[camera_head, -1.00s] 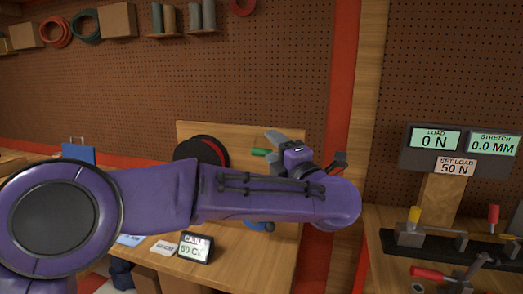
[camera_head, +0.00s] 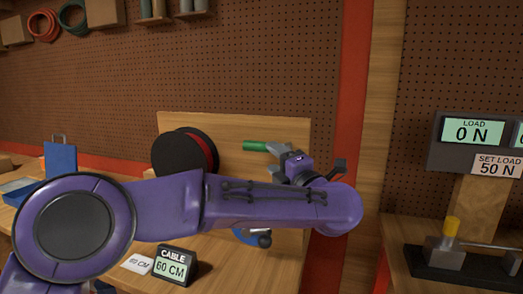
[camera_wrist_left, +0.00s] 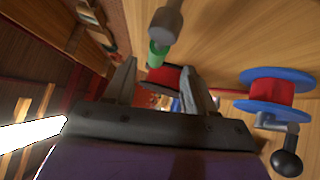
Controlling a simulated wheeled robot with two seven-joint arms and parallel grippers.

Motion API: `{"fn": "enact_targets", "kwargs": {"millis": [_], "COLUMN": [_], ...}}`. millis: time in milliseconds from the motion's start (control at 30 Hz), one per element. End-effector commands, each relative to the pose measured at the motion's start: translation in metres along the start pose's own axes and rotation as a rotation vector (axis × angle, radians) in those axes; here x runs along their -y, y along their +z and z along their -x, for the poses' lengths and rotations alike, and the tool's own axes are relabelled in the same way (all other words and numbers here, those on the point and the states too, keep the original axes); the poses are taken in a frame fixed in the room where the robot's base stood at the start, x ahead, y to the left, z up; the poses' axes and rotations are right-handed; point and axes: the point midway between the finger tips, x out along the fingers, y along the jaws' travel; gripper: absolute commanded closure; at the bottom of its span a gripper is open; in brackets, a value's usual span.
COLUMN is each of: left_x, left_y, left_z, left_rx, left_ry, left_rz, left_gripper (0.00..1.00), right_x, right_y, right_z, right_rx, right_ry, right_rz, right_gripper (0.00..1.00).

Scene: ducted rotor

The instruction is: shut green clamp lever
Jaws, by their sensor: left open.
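The green clamp lever handle (camera_head: 254,145) shows in the head view in front of the upright wooden board, just left of my left gripper (camera_head: 280,156). In the left wrist view the green handle (camera_wrist_left: 157,54) lies between and just beyond the two fingertips of my left gripper (camera_wrist_left: 158,68). A grey cylindrical part (camera_wrist_left: 165,22) stands beyond the handle's end there. The fingers are apart, with nothing held; I cannot tell whether one touches the handle. The clamp's base is hidden in the head view. My right gripper is not in view.
A black reel with red cable (camera_head: 182,155) stands left of my gripper. A blue-flanged red spool (camera_wrist_left: 285,90) with a black-knobbed crank is to the right in the wrist view. A cable display (camera_head: 175,265) stands below my arm. A load display (camera_head: 473,132) is at right.

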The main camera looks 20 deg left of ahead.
Motion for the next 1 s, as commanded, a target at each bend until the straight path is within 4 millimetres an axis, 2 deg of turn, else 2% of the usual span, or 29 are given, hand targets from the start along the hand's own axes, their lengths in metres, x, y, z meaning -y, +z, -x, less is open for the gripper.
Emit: {"fn": "enact_targets", "kwargs": {"millis": [100,300,467,700,767,800,867,900,1000], "left_x": [-0.004,-0.003,-0.002,-0.001,-0.001,-0.001,-0.001,-0.001,-0.001], "left_y": [-0.001,0.0,0.001,0.001,0.002,0.002,0.002,0.002,0.002], "left_z": [-0.031,-0.069,-0.082,-0.082,-0.082,-0.082,-0.082,-0.082,-0.082], "left_rx": [-0.006,-0.003,0.0,0.002,0.002,0.002,0.002,0.002,0.003], "left_ry": [-0.004,-0.003,-0.001,0.0,0.0,0.0,0.0,0.0,0.0], "left_rz": [0.001,0.001,0.001,0.001,0.001,0.001,0.001,0.001,0.0], "left_gripper": [0.45,0.45,0.45,0.45,0.62,0.75,0.94,1.0,1.0], "right_x": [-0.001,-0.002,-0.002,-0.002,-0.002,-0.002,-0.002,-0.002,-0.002], "right_y": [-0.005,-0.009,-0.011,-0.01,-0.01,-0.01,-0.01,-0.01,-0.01], "right_z": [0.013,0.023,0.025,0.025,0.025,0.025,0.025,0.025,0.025], "right_rx": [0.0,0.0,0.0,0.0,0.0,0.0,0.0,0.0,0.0], "right_ry": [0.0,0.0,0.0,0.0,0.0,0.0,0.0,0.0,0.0], "right_rz": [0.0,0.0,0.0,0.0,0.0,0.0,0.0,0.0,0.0], "right_gripper": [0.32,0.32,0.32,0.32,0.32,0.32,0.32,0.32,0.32]}}
